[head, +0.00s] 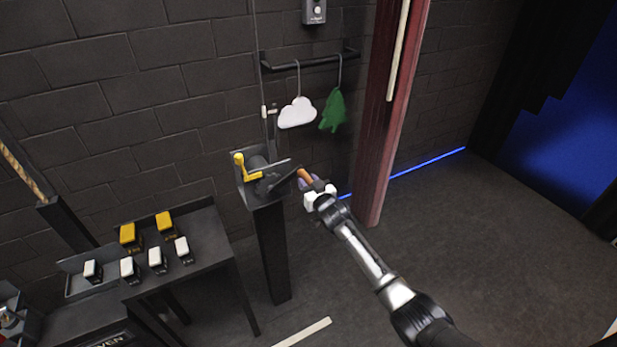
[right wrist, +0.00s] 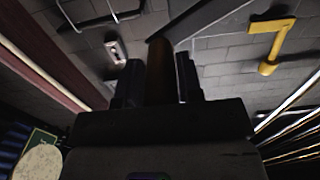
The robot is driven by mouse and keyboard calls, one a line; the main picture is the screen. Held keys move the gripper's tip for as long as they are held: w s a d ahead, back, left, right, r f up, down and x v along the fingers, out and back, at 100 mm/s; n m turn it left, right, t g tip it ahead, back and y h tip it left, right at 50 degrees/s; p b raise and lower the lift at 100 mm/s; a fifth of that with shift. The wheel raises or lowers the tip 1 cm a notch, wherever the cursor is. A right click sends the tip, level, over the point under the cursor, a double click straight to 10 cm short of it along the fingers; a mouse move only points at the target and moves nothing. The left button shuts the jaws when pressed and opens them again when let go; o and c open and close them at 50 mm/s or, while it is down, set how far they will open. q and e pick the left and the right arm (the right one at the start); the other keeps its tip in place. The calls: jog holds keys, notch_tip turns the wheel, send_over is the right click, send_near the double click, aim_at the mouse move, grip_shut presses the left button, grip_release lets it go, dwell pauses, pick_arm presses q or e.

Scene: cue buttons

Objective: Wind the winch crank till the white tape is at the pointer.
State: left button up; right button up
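The winch (head: 262,183) sits on top of a dark post. Its dark crank arm reaches right to an orange-brown handle (head: 304,175). A yellow lever (head: 240,164) stands at the winch's left. My right gripper (head: 312,186) is at the crank handle. In the right wrist view the brown handle (right wrist: 160,68) lies between the two fingers, which look closed on it. A thin line rises from the winch along the wall. A small white piece (head: 270,112) shows beside it; I cannot tell whether it is the tape or the pointer. My left gripper is not in view.
A table (head: 215,262) with yellow and white buttons stands at lower left. A red curtain-like column (head: 384,130) stands right of the winch. The floor at right is clear.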

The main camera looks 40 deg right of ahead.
jog(key=o, duration=0.3)
jog(key=shift+s+a+f, duration=0.2)
jog(key=shift+s, duration=0.15)
jog(key=shift+o, duration=1.2)
jog(key=shift+w+r, duration=0.25)
jog(key=shift+s+r+p, duration=0.2)
jog(key=shift+s+p, duration=0.2)
jog(key=shift+p, duration=0.2)
pick_arm(q)
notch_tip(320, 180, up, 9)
jog(key=p, duration=0.7)
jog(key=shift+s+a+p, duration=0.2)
jog(key=shift+p, duration=0.15)
pick_arm(e)
jog(key=s+a, duration=0.1)
jog(key=s, duration=0.8)
jog(key=shift+a, duration=0.25)
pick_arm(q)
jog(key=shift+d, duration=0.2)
pick_arm(e)
jog(key=shift+s+f, duration=0.1)
